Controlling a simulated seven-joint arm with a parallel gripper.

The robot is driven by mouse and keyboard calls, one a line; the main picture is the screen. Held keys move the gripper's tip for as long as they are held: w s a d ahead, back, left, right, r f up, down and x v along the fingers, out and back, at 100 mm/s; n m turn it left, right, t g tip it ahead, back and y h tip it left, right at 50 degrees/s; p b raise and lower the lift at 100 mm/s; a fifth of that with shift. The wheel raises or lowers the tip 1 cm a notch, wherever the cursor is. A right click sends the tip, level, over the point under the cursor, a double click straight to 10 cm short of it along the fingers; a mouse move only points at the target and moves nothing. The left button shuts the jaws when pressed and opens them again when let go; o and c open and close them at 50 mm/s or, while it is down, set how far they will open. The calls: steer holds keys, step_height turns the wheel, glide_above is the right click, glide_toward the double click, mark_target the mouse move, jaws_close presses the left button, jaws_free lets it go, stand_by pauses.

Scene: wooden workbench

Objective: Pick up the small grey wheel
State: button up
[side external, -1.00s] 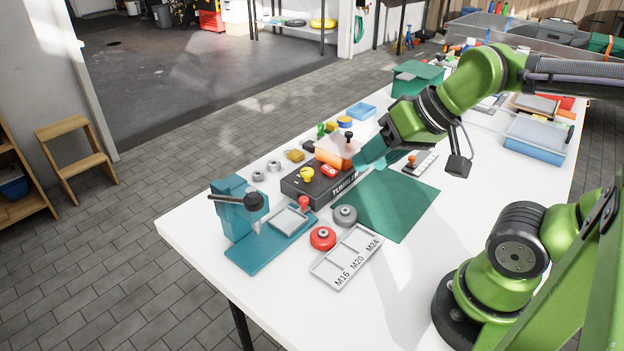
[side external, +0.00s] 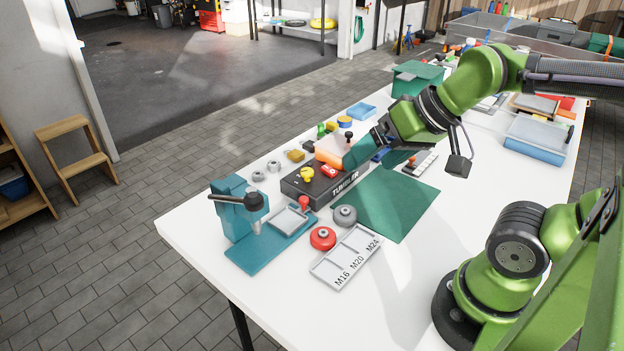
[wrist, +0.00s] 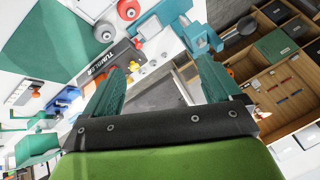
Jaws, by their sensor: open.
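The small grey wheel (side external: 345,215) lies flat on the white bench, at the left edge of the green mat and behind the labelled tray. It also shows near the top of the wrist view (wrist: 105,32), left of a red wheel (wrist: 129,9). My gripper (side external: 358,153) is above the bench beside the black tumbler box, behind and above the grey wheel and apart from it. In the wrist view my gripper (wrist: 160,72) has its two teal fingers wide apart with nothing between them.
The black tumbler box (side external: 318,188) with an orange hopper (side external: 331,150) stands close to my fingers. A teal press (side external: 238,215), the red wheel and a tray (side external: 341,262) marked M16, M20, M24 are near the wheel. The green mat (side external: 392,205) is clear.

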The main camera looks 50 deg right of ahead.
steer(key=shift+f, duration=0.1)
steer(key=n+g+h, duration=0.2)
steer(key=n+g, duration=0.5)
steer(key=n, duration=0.2)
glide_above(346, 210)
step_height(346, 210, down, 7)
steer(key=n, duration=0.3)
steer(key=f, duration=1)
steer(key=shift+d, duration=0.25)
steer(key=shift+a+f, duration=0.15)
steer(key=shift+f, duration=1.25)
steer(key=shift+a+f, duration=0.1)
steer(key=shift+f, duration=1.3)
steer(key=c, duration=1.2)
